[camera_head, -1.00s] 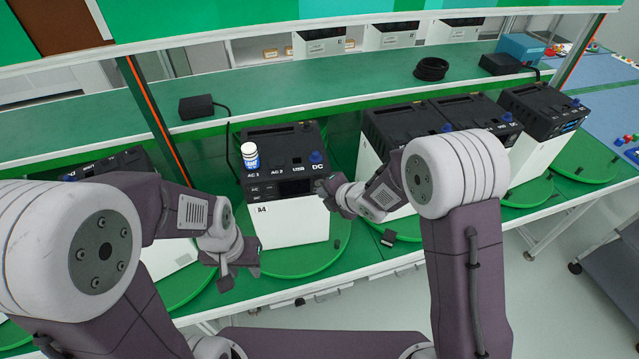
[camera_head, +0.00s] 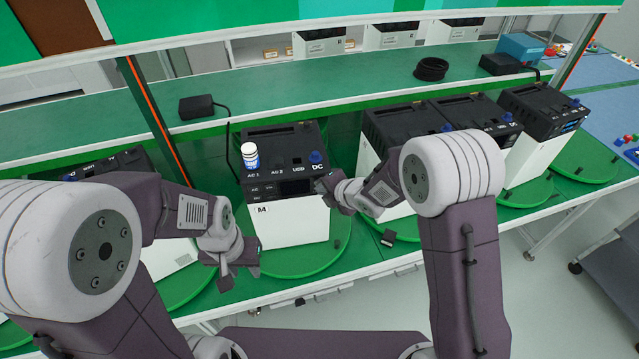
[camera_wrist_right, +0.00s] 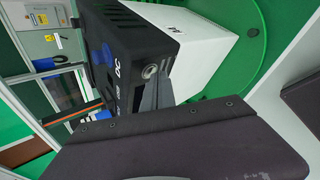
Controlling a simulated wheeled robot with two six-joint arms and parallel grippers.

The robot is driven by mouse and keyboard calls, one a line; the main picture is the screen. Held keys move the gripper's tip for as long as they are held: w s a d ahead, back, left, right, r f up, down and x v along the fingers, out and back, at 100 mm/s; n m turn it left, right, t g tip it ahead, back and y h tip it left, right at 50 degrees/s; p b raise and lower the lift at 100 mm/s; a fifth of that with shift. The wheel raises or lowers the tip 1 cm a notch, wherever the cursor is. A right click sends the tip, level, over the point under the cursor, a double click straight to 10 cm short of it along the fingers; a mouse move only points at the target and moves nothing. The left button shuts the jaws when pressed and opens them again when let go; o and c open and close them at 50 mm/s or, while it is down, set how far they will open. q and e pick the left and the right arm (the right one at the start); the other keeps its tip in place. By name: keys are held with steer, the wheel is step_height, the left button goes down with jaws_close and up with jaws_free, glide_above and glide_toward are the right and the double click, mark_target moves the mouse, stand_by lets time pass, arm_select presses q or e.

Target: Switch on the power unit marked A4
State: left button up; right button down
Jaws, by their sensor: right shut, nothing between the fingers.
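My right gripper (camera_head: 322,187) is shut and empty at the right end of the black front panel; contact is unclear. The right wrist view shows the unit sideways, with a round silver button (camera_wrist_right: 151,71) on its black panel. My left gripper (camera_head: 232,272) hangs at the unit's lower left; its jaw opening is unclear.
More power units stand on discs to the right (camera_head: 390,135) and one at the left, partly behind my left arm. A black adapter (camera_head: 197,107) and a coiled cable (camera_head: 431,69) lie on the green shelf behind.

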steer(key=shift+w, duration=0.15)
stand_by(0.5)
steer(key=shift+s+d+b, duration=0.15)
steer(key=shift+s+b, duration=0.4)
steer(key=shift+s, duration=0.2)
steer(key=s+b, duration=0.1)
steer(key=s, duration=0.1)
steer(key=s+d+b, duration=0.1)
steer(key=s+b, duration=0.1)
steer(key=s, duration=0.1)
